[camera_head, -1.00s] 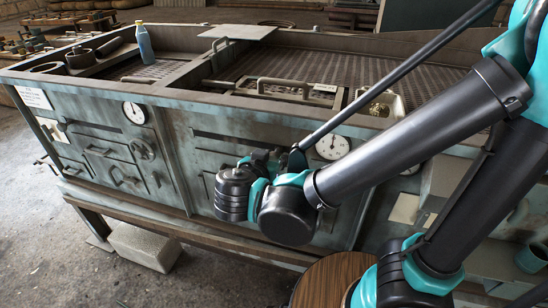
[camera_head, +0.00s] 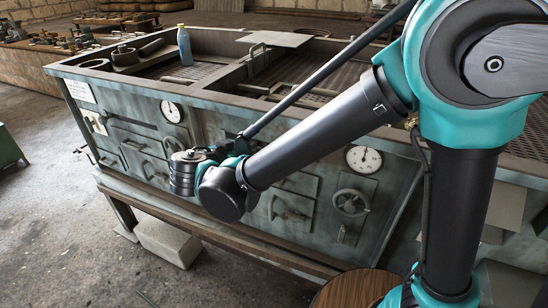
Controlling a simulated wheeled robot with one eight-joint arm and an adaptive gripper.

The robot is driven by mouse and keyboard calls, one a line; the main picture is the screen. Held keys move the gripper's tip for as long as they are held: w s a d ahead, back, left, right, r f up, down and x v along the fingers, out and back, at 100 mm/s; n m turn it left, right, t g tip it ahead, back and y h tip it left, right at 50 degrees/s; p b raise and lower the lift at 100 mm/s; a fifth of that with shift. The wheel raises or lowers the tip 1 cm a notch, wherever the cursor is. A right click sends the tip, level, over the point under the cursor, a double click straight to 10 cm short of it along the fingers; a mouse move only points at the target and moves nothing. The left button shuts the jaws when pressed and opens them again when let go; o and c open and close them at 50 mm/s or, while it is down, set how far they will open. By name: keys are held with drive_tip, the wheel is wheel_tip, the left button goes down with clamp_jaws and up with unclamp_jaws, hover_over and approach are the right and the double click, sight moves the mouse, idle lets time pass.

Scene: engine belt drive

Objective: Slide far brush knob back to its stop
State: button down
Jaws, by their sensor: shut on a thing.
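No brush knob can be picked out for certain in this view. My arm comes down from the right, and its wrist (camera_head: 222,192) hangs before the front of a long grey-green cabinet (camera_head: 195,97). The jaws of my gripper do not show, so what they hold cannot be seen. A long thin dark rod (camera_head: 325,72) slants from beside the wrist to the top right. What it belongs to is unclear. The wrist covers part of the cabinet's front.
A gauge (camera_head: 172,111) and another gauge (camera_head: 363,158) sit on the cabinet front, with a handwheel (camera_head: 350,202) below the second. A blue bottle (camera_head: 185,46) stands on top. A pale block (camera_head: 168,242) lies on the floor. A round wooden top (camera_head: 350,290) is close in front. Left floor is mostly clear.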

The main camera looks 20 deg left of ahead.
drive_tip(key=a, duration=0.7)
drive_tip(key=shift+w+a, duration=0.3)
drive_tip(key=shift+a, duration=0.05)
drive_tip(key=shift+r, duration=0.1)
drive_tip(key=c, duration=1.1)
unclamp_jaws()
drive_tip(key=shift+a, duration=0.1)
drive_tip(key=v, duration=1.2)
drive_tip(key=shift+s, duration=0.1)
